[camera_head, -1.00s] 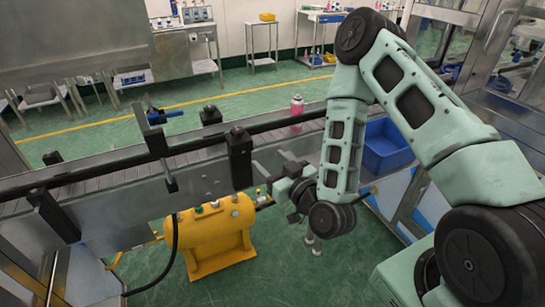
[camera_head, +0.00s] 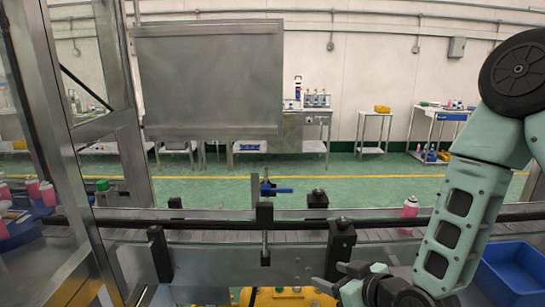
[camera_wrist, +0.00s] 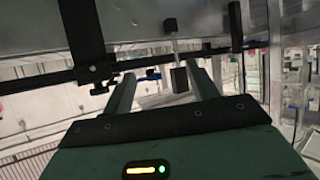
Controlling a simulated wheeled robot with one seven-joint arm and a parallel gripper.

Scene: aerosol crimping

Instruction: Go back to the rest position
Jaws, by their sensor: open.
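My gripper (camera_head: 328,282) is low in the head view, in front of the conveyor's near side and just below a black block (camera_head: 340,240) on the rail. In the wrist view my gripper (camera_wrist: 163,88) shows two grey fingers standing well apart, with nothing held between them. My arm comes down from the right edge of the head view, bent at the elbow. A pink can (camera_head: 410,207) stands upright on the conveyor (camera_head: 220,236), left of my forearm and apart from my gripper.
A blue bin (camera_head: 512,268) sits at the lower right beside my arm. A yellow tank (camera_head: 285,297) is partly visible below the conveyor. Several pink cans (camera_head: 47,193) stand at the left behind a metal frame (camera_head: 125,130). Green floor lies open beyond the conveyor.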

